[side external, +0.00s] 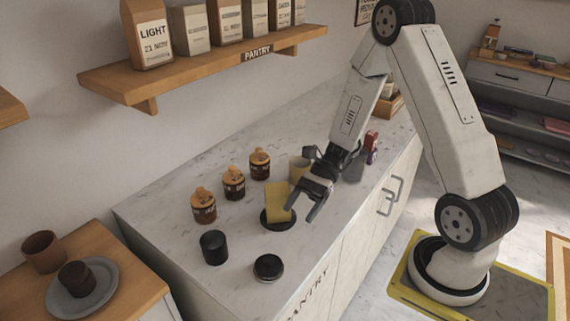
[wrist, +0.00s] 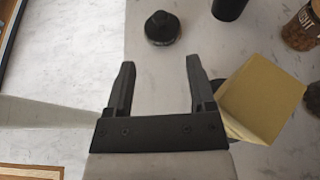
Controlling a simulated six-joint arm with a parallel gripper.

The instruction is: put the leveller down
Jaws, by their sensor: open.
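The leveller appears to be the squat round black piece (side external: 268,267) standing on the marble counter near its front edge. In the wrist view it (wrist: 162,28) shows as a dark disc with a narrower top, beyond my fingertips and apart from them. My gripper (side external: 303,212) is open and empty above the counter, to the right of the leveller in the side view. In the wrist view both fingers of my gripper (wrist: 160,62) are spread, with only bare counter between them.
A yellow block (side external: 277,201) on a dark round base (side external: 268,222) stands close beside my gripper. A black cup (side external: 214,247) stands left of the leveller. Several lidded jars (side external: 233,184) line the back. A wooden shelf (side external: 205,62) hangs above. Clear counter surrounds the leveller.

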